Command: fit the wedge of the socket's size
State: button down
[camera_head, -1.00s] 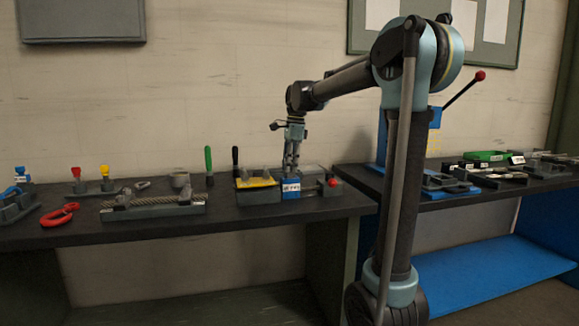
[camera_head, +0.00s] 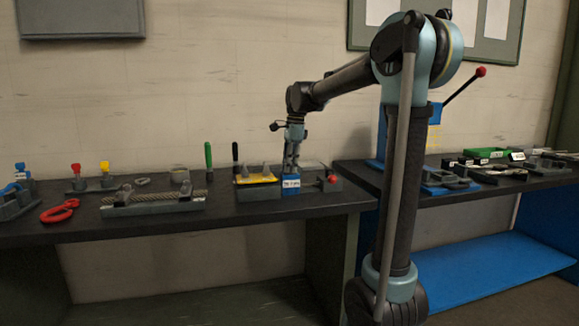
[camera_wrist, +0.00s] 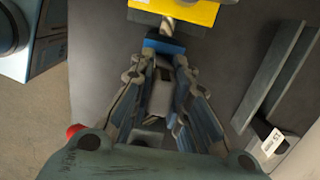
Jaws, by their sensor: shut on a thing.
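My gripper (camera_head: 290,168) points down over a small blue block with a white label (camera_head: 291,183) on the left bench. In the wrist view my gripper (camera_wrist: 160,72) has its fingers on both sides of a narrow grey piece (camera_wrist: 159,97) and is shut on it. The piece looks like a wedge, but its full shape and size are hidden by the fingers. The blue block (camera_wrist: 164,46) shows just beyond the fingertips. I cannot tell whether the grey piece touches it. The label is too small to read, and no socket opening shows clearly.
A grey box with a yellow top (camera_head: 257,181) stands left of the blue block. A red knob (camera_head: 333,179) is close on the right. The bench front is clear.

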jog(key=shift+f, duration=0.2)
jog(key=c, duration=1.4)
grip_release()
jog(key=shift+c, duration=0.2)
